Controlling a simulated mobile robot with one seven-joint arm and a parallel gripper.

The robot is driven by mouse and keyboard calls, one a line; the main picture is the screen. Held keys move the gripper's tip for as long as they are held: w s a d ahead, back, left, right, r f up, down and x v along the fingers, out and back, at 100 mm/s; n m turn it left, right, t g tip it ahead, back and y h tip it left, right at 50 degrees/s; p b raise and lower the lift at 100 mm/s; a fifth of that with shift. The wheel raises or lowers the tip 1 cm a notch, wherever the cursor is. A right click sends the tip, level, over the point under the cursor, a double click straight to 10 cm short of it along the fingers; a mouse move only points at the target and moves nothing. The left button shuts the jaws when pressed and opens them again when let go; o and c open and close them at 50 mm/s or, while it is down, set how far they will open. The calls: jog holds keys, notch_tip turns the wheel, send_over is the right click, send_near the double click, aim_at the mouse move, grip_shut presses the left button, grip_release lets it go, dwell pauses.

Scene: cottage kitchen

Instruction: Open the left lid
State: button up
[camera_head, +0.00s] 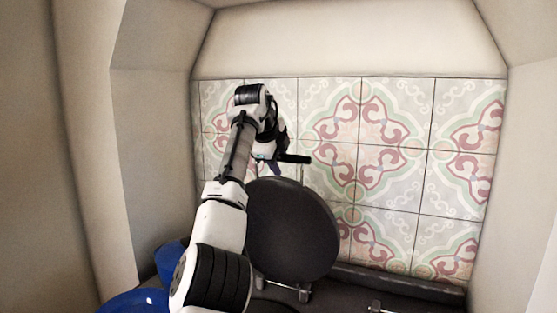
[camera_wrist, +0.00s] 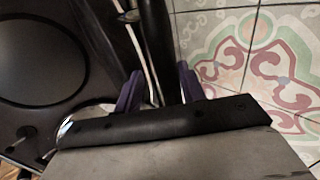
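The left lid (camera_head: 292,232) is a dark round disc. It stands raised, tilted up near the tiled wall, with its metal hinge (camera_head: 300,291) at the bottom. My gripper (camera_head: 264,168) is at the lid's upper left edge, partly hidden by my own arm and the lid. In the wrist view, my gripper's purple fingers (camera_wrist: 160,90) are spread apart. A dark band with a thin silvery line, which looks like the lid's edge (camera_wrist: 155,40), runs into the gap between them. I cannot tell whether the fingers touch it.
A patterned tile wall (camera_head: 390,150) stands close behind the lid. Pale alcove walls close in on the left and right. Another metal hinge (camera_head: 376,308) shows at the bottom right. Blue round objects (camera_head: 140,300) are at lower left. A dark surface with a round plate (camera_wrist: 45,50) fills the wrist view's left.

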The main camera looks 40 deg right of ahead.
jog(key=shift+r, duration=0.1)
jog(key=v, duration=1.3)
jog(key=shift+s+a+r+b, duration=0.2)
jog(key=shift+r+b, duration=0.1)
jog(key=shift+b, duration=0.15)
